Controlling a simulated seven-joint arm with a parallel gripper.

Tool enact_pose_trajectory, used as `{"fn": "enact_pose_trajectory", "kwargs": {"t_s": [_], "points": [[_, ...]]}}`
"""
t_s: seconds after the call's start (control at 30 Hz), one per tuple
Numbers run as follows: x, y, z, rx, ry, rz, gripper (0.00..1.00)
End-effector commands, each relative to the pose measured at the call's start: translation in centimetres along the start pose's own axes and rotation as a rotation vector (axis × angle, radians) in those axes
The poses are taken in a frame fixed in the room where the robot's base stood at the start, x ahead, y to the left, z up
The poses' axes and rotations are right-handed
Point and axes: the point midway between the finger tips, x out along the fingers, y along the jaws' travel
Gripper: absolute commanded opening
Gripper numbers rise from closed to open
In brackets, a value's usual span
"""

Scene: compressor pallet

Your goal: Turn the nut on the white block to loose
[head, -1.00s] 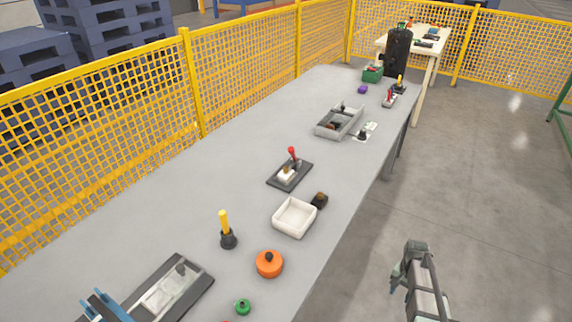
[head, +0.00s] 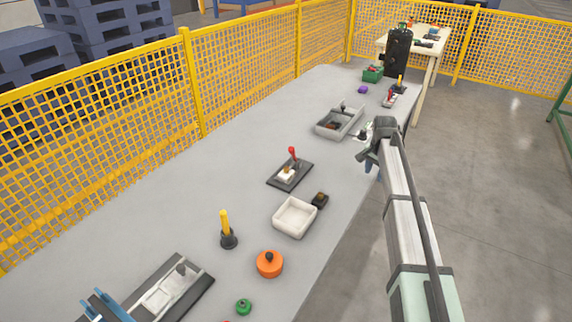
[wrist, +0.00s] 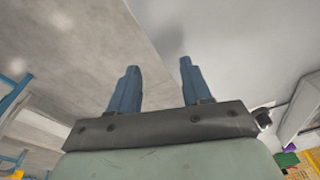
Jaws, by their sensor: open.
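The white block (head: 286,175) sits on a dark plate (head: 276,184) near the middle of the long grey table in the head view. A small tan-brown piece on its top looks like the nut, but it is too small to read whether it is tight or loose. A red-handled lever (head: 293,154) stands behind it on the same plate. My gripper (head: 372,170) is at the table's right edge, to the right of the block and apart from it. In the wrist view its blue fingers (wrist: 157,70) are open and empty, and the block does not show.
A white tray (head: 276,222) and a small dark block (head: 320,200) stand in front of the plate. A grey tray (head: 325,133) lies behind it. A yellow-handled tool (head: 225,222) and an orange round part (head: 268,265) are nearer. The table between my gripper and the plate is clear.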

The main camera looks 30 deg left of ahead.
Motion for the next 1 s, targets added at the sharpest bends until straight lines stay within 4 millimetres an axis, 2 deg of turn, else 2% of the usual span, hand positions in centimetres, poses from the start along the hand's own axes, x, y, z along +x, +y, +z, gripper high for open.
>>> {"fn": "enact_pose_trajectory", "kwargs": {"t_s": [0.03,0.17,0.3,0.4,0.5,0.6,0.77,0.87,1.0], "points": [[-1.2,-2.4,1.0,-0.015,-0.01,0.0,0.48],[-4.3,-7.7,4.6,-0.047,-0.04,0.008,0.48],[-8.4,-13.5,9.3,-0.087,-0.074,0.022,0.48],[-11.2,-17.1,12.9,-0.114,-0.096,0.034,0.48],[-13.8,-19.8,16.1,-0.135,-0.113,0.044,0.48],[-15.6,-21.6,18.6,-0.153,-0.127,0.054,0.48],[-17.2,-23.0,20.7,-0.166,-0.137,0.063,0.48],[-17.1,-23.1,21.1,-0.168,-0.14,0.066,0.48],[-15.8,-22.9,21.3,-0.167,-0.14,0.066,0.48]]}}
